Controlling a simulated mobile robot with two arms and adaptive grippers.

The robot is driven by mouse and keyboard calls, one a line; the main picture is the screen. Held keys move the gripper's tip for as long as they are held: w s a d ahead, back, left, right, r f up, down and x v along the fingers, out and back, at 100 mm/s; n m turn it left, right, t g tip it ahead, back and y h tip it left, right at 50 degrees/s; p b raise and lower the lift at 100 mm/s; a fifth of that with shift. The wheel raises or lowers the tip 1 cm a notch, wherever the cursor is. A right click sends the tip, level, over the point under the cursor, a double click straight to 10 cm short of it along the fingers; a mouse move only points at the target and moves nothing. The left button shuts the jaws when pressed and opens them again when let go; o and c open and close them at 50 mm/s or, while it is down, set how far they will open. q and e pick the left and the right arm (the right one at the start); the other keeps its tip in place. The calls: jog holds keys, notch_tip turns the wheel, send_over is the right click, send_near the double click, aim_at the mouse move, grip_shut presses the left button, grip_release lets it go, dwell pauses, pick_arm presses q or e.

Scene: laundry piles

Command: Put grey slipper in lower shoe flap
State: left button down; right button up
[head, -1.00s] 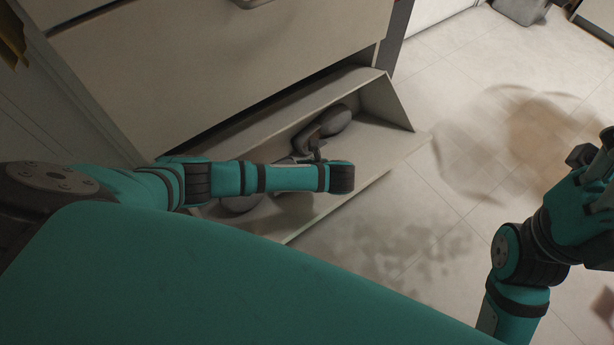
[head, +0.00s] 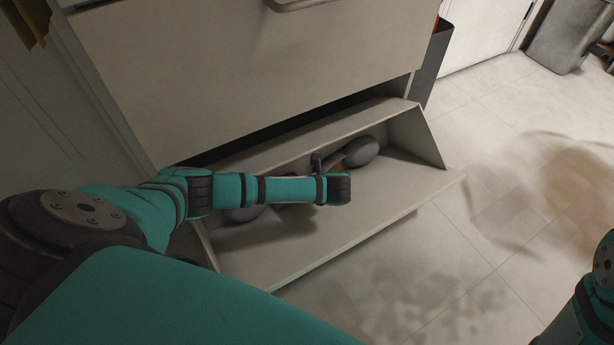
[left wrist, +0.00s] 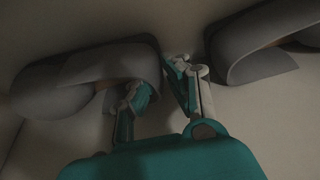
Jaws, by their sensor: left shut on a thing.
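Two grey slippers lie inside the open lower shoe flap (head: 330,238). One grey slipper (head: 362,151) shows its rounded end at the right of my left wrist in the head view. The other (head: 242,214) is mostly hidden behind my left forearm. My left gripper (head: 318,163) is down in the flap, largely covered by its own wrist. In the left wrist view, its fingers (left wrist: 160,90) are shut on the strap of one grey slipper (left wrist: 85,75), at left. The second slipper (left wrist: 262,45) is at upper right, apart from the fingers. My right gripper is out of view.
The cabinet's closed upper front (head: 250,80) stands right above the flap, with a handle (head: 296,4). A dark bin (head: 436,65) is beside the cabinet, and a grey container (head: 565,38) is at upper right. The tiled floor (head: 480,250) at right is clear.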

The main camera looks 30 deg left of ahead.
pick_arm(q)
jog(key=shift+w+a+f, duration=0.1)
jog(key=shift+a+f, duration=0.05)
jog(key=shift+a, duration=0.1)
jog(key=c, duration=1.3)
grip_release()
jog(key=shift+o, duration=0.2)
jog(key=shift+d, duration=0.1)
jog(key=v, duration=1.2)
